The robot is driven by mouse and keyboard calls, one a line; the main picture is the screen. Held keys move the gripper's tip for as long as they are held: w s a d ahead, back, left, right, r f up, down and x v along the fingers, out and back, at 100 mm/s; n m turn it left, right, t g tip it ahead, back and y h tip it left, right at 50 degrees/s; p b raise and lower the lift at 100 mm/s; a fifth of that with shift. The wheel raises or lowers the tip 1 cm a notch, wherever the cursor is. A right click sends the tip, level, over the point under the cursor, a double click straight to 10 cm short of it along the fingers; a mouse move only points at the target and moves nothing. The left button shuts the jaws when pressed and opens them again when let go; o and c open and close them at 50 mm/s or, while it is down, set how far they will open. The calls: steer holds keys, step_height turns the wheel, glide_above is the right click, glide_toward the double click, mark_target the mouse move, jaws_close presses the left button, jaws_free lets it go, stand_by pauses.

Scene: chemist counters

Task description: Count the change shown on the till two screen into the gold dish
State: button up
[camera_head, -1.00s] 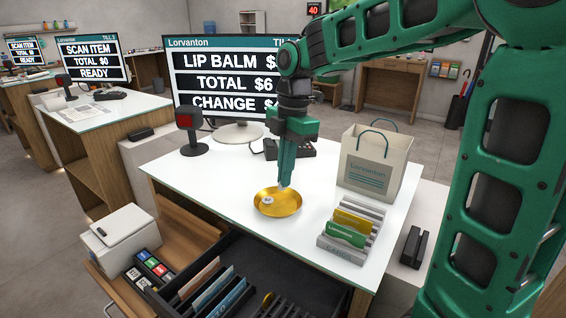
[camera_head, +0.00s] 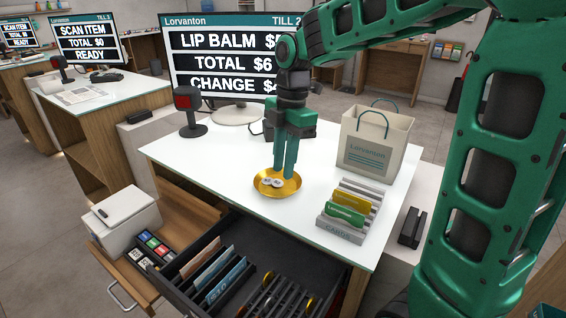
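The till two screen (camera_head: 222,62) reads LIP BALM, TOTAL $6 and CHANGE $4. My arm covers its right side, so any further digits are hidden. The gold dish (camera_head: 293,188) stands on the white counter and holds what look like two silver coins (camera_head: 271,183) side by side. My gripper (camera_head: 284,174) points down just over the dish, its fingers slightly apart, with nothing visible between them. The open black till drawer (camera_head: 243,240) holds upright notes (camera_head: 217,278) at left and slotted coin rows (camera_head: 280,298) at right, with a gold coin edge showing.
A paper bag (camera_head: 374,140) and a card rack (camera_head: 345,215) stand right of the dish. A red-faced scanner (camera_head: 188,108) stands left of the screen. A white printer box (camera_head: 126,222) sits left of the drawer. The counter's left front is clear.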

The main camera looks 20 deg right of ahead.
steer(key=shift+r, duration=0.1)
step_height(320, 180, up, 10)
steer(key=d, duration=0.1)
steer(key=shift+w+d+r, duration=0.15)
steer(key=shift+w+r, duration=0.1)
stand_by(0.8)
